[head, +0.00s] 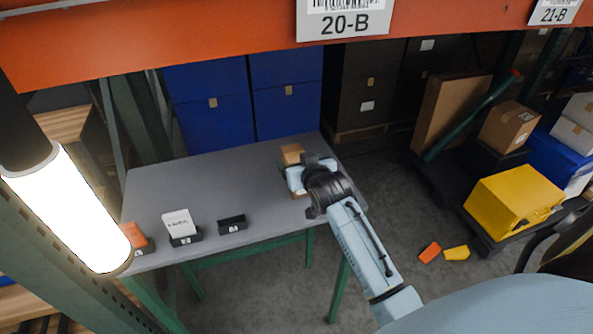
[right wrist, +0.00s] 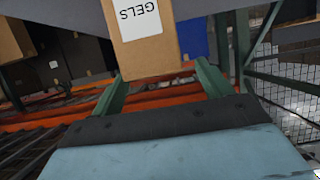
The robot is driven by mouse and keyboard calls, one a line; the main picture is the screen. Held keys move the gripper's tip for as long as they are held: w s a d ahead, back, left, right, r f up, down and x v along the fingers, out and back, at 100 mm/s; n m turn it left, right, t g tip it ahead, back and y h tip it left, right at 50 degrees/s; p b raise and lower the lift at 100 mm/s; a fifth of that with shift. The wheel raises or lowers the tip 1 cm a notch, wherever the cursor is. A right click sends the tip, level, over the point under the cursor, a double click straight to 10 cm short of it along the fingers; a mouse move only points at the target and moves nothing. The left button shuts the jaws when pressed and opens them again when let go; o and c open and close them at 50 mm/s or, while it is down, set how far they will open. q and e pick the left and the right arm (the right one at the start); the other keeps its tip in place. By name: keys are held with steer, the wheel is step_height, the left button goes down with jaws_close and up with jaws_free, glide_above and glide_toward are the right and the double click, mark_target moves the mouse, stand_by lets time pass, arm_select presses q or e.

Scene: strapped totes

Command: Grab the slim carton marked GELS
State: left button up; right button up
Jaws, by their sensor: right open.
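The slim carton marked GELS (right wrist: 152,50) is brown with a white label. In the right wrist view it comes down from the top edge, its near end between the tips of my right gripper (right wrist: 160,72). The jaws are open, with a gap visible on the right side; I cannot tell whether the left finger touches it. In the head view my right gripper (head: 294,176) is over the right end of the grey table (head: 215,180). A brown carton (head: 291,152) shows just behind it, partly hidden by the gripper. My left gripper is not in view.
Along the table's front stand a white carton (head: 179,222) in a black holder, an orange item (head: 133,235) in another, and an empty black holder (head: 232,225). Blue boxes (head: 214,125) stand behind. An orange rack beam (head: 200,38) crosses above. A yellow tote (head: 510,203) is at right.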

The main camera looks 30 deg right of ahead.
mark_target(297, 157)
steer(key=x, duration=0.4)
steer(key=shift+d, duration=0.2)
steer(key=shift+r, duration=0.15)
steer(key=c, duration=1.3)
